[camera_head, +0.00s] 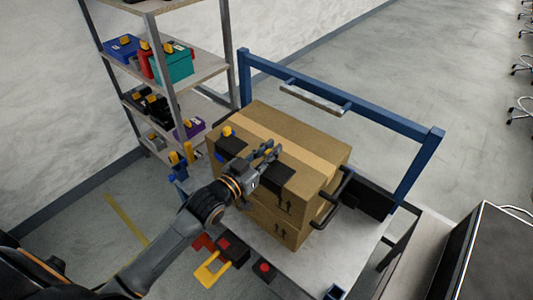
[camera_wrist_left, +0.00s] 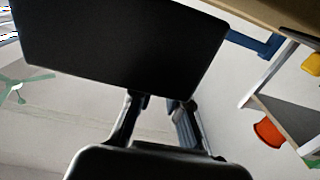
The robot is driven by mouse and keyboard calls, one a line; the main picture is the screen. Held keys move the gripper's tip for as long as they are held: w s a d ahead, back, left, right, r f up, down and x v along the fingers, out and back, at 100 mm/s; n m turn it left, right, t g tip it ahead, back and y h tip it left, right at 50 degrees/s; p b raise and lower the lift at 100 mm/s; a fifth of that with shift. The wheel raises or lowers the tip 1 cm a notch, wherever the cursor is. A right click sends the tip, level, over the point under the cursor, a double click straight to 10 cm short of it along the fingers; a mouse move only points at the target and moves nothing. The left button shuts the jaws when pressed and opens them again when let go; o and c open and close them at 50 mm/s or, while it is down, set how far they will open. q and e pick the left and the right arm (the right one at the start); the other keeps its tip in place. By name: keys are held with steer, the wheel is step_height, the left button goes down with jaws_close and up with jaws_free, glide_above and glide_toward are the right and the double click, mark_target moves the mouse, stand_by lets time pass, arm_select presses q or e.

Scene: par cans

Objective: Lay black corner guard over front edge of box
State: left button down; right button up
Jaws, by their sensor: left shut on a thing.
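A large brown cardboard box (camera_head: 317,172) stands on a cart. My left gripper (camera_head: 270,152) is over the box's front top edge, shut on a black corner guard (camera_head: 272,178). In the left wrist view, the guard (camera_wrist_left: 120,40) is a broad dark panel at the fingertips (camera_wrist_left: 158,98), and a strip of cardboard (camera_wrist_left: 285,12) shows at the top right. Another black piece (camera_head: 231,145) with a yellow knob lies at the box's left front edge. The gripper partly hides the edge between them. Whether the held guard touches the box cannot be told.
The cart has a blue frame (camera_head: 340,100) behind the box and a grey deck (camera_head: 340,250). Black handles (camera_head: 336,200) stick out at the box's right. Red, yellow and black items (camera_head: 235,252) lie in front. A shelf rack (camera_head: 190,70) stands at left.

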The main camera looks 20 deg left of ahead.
arm_select(q)
steer(key=shift+w+d+f+b, duration=0.2)
steer(key=shift+w+f+b, duration=0.45)
steer(key=shift+f+b, duration=0.15)
steer(key=shift+w+d+f+b, duration=0.2)
steer(key=shift+w+f+b, duration=0.45)
steer(key=shift+b, duration=0.2)
steer(key=shift+w+d+f+b, duration=0.1)
steer(key=shift+w+f+b, duration=0.05)
steer(key=shift+f+b, duration=0.5)
steer(key=shift+w+d+f+b, duration=0.1)
steer(key=shift+w+f+b, duration=0.05)
steer(key=shift+f+b, duration=0.4)
steer(key=shift+w, duration=0.15)
steer(key=shift+f, duration=0.15)
steer(key=c, duration=1.2)
jaws_free()
steer(key=v, duration=1.2)
